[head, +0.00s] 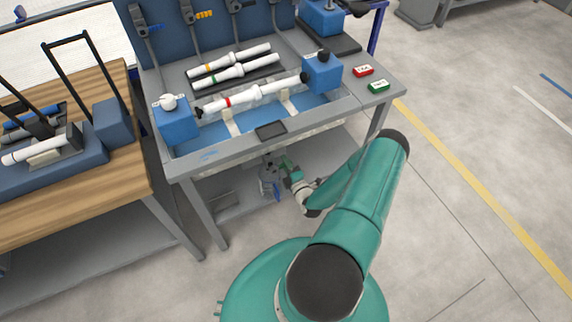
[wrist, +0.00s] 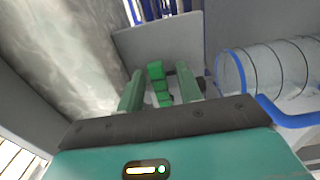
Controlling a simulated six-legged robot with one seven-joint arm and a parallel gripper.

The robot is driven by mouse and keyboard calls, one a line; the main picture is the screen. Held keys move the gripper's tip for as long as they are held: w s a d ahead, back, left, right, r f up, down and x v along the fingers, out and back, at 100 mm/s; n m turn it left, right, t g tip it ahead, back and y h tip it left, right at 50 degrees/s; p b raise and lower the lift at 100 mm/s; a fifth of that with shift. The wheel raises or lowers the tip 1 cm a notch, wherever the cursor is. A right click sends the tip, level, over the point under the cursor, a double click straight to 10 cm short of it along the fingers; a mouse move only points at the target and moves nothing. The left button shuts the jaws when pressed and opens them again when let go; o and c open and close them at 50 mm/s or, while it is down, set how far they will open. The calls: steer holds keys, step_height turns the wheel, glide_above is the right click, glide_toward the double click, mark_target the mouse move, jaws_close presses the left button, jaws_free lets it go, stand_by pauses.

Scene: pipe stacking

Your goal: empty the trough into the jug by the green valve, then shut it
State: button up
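The trough (head: 190,147) is set into the grey workbench, blue inside, with a white pipe with a red band across it. My gripper (head: 289,168) reaches below the bench's front edge. In the wrist view my gripper (wrist: 160,72) is open, its two green fingers apart. The green valve (wrist: 156,71) shows between and beyond the fingers, with gaps on both sides. The clear jug (wrist: 275,70), with blue rim and handle, lies to the right in the tilted wrist view. In the head view the jug (head: 268,183) is small and partly unclear under the bench.
White pipes (head: 235,72) lie on a rack behind the trough. Bench legs (head: 205,215) and a lower shelf (head: 235,200) bound the space below. A wooden table (head: 120,165) stands left. The floor at right is clear.

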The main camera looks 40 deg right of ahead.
steer(key=shift+c, duration=0.3)
jaws_close()
